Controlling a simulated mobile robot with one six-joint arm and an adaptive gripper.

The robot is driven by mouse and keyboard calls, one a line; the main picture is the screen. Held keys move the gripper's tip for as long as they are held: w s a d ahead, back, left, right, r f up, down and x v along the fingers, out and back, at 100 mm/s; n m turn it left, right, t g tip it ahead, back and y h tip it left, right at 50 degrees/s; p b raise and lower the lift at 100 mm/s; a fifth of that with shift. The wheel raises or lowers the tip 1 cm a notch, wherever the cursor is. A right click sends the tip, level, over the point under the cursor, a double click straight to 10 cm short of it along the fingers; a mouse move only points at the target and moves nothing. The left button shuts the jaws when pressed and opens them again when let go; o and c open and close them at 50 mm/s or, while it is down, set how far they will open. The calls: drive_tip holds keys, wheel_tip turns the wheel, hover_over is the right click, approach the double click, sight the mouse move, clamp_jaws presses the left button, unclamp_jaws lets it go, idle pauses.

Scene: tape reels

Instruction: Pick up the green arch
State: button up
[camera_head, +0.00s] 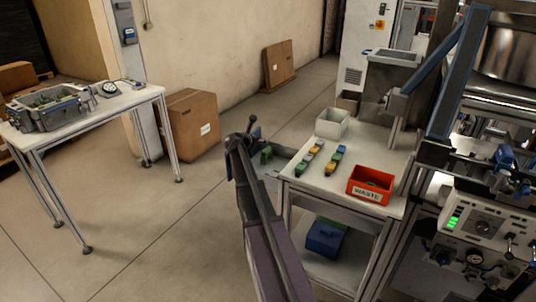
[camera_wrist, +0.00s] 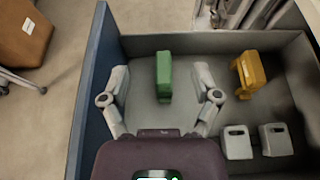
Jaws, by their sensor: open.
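The green arch (camera_wrist: 164,75) stands in a grey tray (camera_wrist: 215,40) in the wrist view. My gripper (camera_wrist: 162,80) is open, with one finger on each side of the arch and a clear gap on both sides. How far above the arch the fingers are cannot be told. In the head view a green piece (camera_head: 266,156), seemingly the same arch, shows beside the end of my arm. My fingers are not clearly seen there.
A yellow arch (camera_wrist: 249,72) and two pale grey pieces (camera_wrist: 237,142) are also in the tray, to the right. A blue wall (camera_wrist: 92,85) bounds it on the left. The worktable holds a red bin (camera_head: 370,186), a white bin (camera_head: 332,123) and rows of coloured pieces.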

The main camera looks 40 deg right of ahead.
sight(262, 153)
drive_tip(key=shift+f+b, duration=3.9)
drive_tip(key=shift+f, duration=0.15)
drive_tip(key=shift+w+d+f, duration=0.1)
drive_tip(key=shift+f, duration=0.1)
drive_tip(key=shift+b+x, duration=0.45)
drive_tip(key=shift+x, duration=0.55)
drive_tip(key=shift+d+r, duration=0.15)
drive_tip(key=shift+d, duration=0.05)
drive_tip(key=shift+b+x, duration=1)
drive_tip(key=shift+x, duration=1.45)
drive_tip(key=shift+a, duration=0.1)
clamp_jaws()
